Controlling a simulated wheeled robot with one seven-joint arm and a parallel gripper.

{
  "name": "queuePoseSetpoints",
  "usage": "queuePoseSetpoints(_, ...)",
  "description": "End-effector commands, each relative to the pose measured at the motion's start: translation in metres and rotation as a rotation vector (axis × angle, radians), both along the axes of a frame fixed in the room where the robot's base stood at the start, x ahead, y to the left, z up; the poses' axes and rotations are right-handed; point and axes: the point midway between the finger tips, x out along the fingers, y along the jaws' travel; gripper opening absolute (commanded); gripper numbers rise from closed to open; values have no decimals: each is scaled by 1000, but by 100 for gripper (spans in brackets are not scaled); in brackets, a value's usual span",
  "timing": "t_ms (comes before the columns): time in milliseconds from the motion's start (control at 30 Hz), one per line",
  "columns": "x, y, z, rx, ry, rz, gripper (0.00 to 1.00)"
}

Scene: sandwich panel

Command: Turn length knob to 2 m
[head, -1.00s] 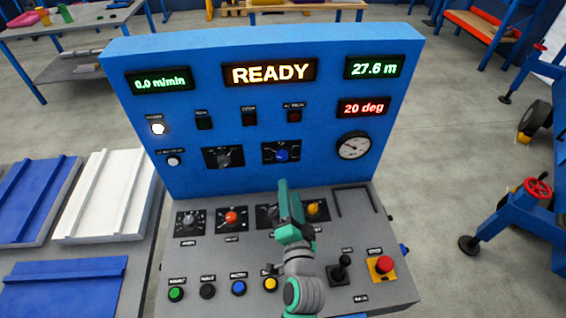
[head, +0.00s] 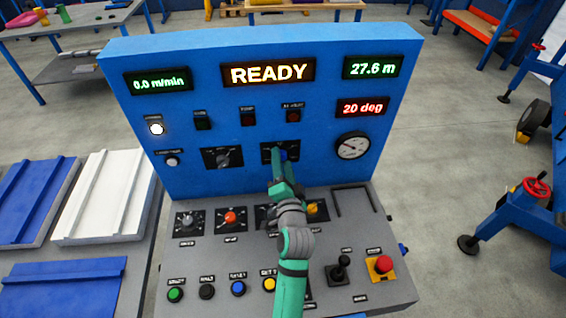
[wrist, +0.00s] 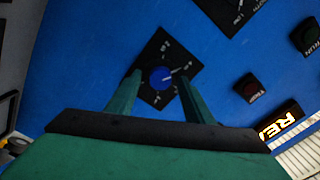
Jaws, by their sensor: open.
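A blue knob (head: 284,154) sits on a black dial plate on the upright blue panel, partly hidden by my gripper. It also shows in the wrist view (wrist: 160,77), with a pale pointer mark and small scale marks too blurred to read. My gripper (head: 281,168) is in front of this knob, open and empty. In the wrist view its two green fingers (wrist: 160,84) reach toward the dial, one on each side of the blue knob; I cannot tell whether they touch it. A grey-black knob (head: 223,158) sits to its left. The knob labels are not legible.
Lit displays read READY (head: 268,73), 27.6 m (head: 373,67) and 20 deg (head: 362,108). A round gauge (head: 352,146) is right of the blue knob. The sloped desk below carries knobs, push buttons, a joystick (head: 341,269) and a red emergency button (head: 383,264).

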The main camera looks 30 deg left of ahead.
Motion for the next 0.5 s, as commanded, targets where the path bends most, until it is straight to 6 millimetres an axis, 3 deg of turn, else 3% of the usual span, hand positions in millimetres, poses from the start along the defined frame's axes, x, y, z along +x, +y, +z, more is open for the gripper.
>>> queuePoseSetpoints(267,1,2,0,-1,-1,1,47)
queuePoseSetpoints(433,1,2,0,-1,-1,1,11)
queuePoseSetpoints(500,1,1,0,-1,0,1,6)
